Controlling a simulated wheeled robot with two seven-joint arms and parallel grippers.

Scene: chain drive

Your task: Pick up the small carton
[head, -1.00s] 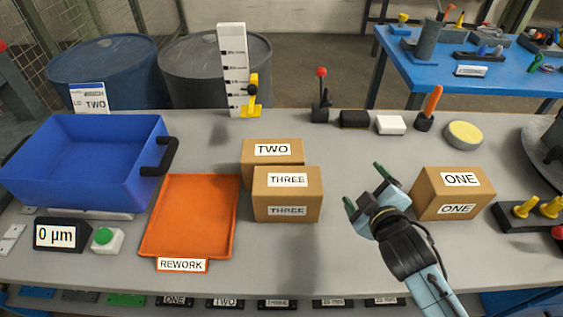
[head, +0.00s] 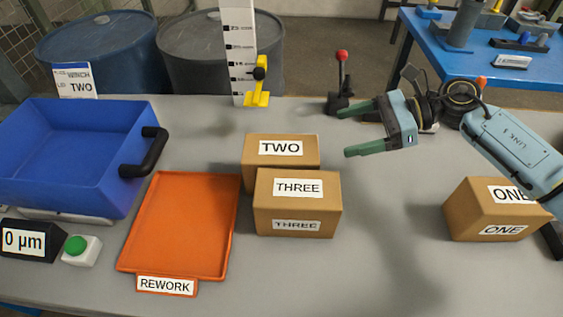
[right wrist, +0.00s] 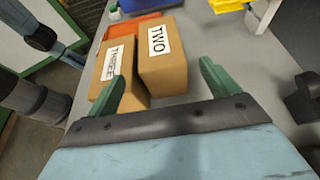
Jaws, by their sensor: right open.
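Three brown cartons stand on the grey table in the head view. Carton TWO (head: 250,172) is just behind carton THREE (head: 297,208), close against it. Carton ONE (head: 462,220) stands apart at the right, partly covered by my right arm. My right gripper (head: 344,132) is open and empty, to the right of carton TWO, its green fingers pointing left towards it. In the right wrist view, carton TWO (right wrist: 172,78) and carton THREE (right wrist: 123,88) lie ahead of the open fingers (right wrist: 162,75), with a gap. My left gripper is not seen.
An orange REWORK tray (head: 185,225) lies left of the cartons, with a blue bin (head: 75,165) beyond it. A yellow-clamped height gauge (head: 240,50) and a red-knobbed lever (head: 341,85) stand at the back. Bare table lies between cartons THREE and ONE.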

